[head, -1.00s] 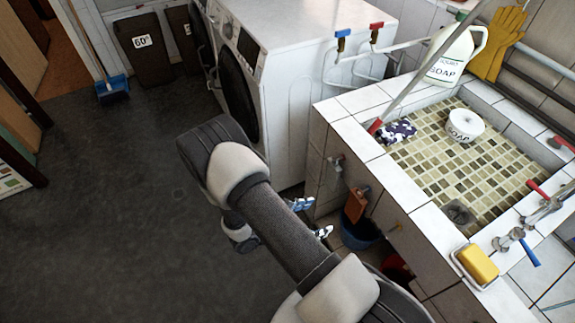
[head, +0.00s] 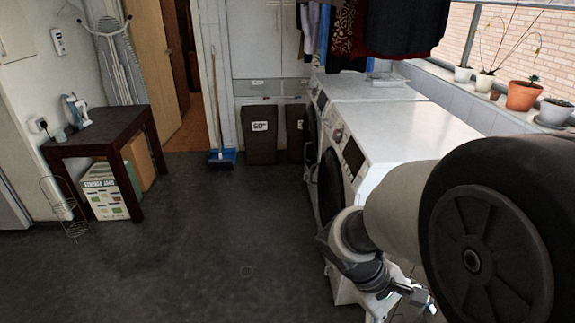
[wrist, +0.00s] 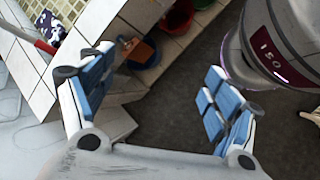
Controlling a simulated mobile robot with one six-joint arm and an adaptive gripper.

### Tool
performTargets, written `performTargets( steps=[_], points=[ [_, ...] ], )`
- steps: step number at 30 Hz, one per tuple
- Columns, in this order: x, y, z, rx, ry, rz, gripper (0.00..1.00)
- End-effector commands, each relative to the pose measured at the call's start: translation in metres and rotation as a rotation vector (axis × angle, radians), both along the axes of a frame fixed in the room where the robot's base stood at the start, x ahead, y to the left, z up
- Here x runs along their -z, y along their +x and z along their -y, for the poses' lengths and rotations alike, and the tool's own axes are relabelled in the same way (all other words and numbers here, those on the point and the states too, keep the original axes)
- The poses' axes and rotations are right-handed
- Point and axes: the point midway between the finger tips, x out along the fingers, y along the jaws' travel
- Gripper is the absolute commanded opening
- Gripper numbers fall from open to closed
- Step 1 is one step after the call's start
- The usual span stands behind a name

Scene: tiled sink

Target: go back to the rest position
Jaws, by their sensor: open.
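My gripper (head: 418,296) shows small at the lower right of the head view, beside the front of the nearer white washing machine (head: 400,140). Part of it is hidden or too small to make out there. In the wrist view my gripper (wrist: 155,95) has its two blue-padded fingers spread wide apart, with nothing between them. Dark floor and the foot of the tiled sink block lie beyond the fingers. My arm fills the right side of the head view.
In the head view the grey floor (head: 230,230) is clear; a dark table (head: 105,130) stands left.

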Motion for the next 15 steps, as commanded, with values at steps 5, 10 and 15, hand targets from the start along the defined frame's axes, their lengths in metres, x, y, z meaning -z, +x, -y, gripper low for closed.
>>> performTargets(
  steps=[5,10,15],
  points=[
    [-0.047,-0.029,-0.019,0.155,0.167,0.204,0.81],
    [-0.08,-0.056,-0.042,0.278,0.338,0.394,0.81],
    [-0.106,-0.076,-0.066,0.364,0.5,0.567,0.81]
  ],
)
